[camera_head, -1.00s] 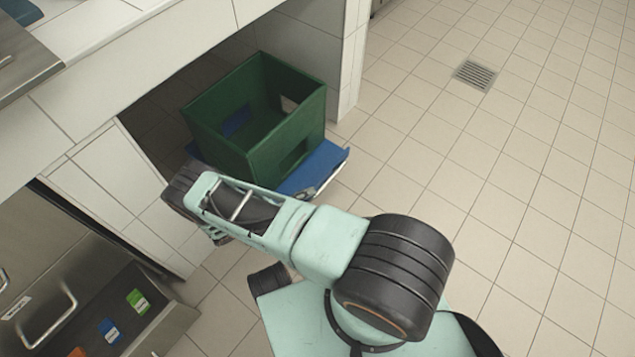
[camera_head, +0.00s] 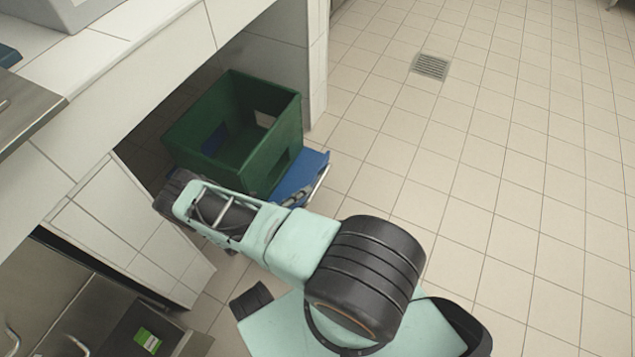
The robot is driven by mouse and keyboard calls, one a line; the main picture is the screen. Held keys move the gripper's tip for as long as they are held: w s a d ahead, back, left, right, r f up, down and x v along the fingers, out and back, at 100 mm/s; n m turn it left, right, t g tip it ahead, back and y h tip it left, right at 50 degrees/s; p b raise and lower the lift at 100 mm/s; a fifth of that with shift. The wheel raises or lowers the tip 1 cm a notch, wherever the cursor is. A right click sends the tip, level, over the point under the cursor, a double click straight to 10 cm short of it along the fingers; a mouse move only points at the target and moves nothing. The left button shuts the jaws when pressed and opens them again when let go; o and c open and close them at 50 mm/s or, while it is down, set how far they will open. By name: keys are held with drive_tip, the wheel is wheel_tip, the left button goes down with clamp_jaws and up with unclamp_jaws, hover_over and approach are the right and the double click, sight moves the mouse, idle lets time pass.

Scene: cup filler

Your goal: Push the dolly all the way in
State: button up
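The blue dolly (camera_head: 306,175) stands on the tiled floor at the opening of a recess under the counter. Its front edge and right corner stick out past the recess wall. A green crate (camera_head: 224,163) with cut-out handholds sits on it and looks empty. The crate is largely within the recess. My arm lies in front of the dolly and crate and hides the near left part of both. My gripper (camera_head: 294,197) is mostly hidden behind the arm; a small grey part at the dolly's front edge appears to belong to it. Contact and finger opening cannot be made out.
A white tiled wall end (camera_head: 318,65) bounds the recess on the right, and a tiled panel (camera_head: 140,225) on the left. Steel drawers (camera_head: 75,300) stand at lower left. Open tiled floor with a drain (camera_head: 430,66) lies to the right.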

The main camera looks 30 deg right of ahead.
sight(319, 181)
drive_tip(key=b+x, duration=0.1)
drive_tip(key=x, duration=0.7)
drive_tip(key=shift+d+f, duration=0.15)
drive_tip(key=shift+d, duration=0.2)
clamp_jaws()
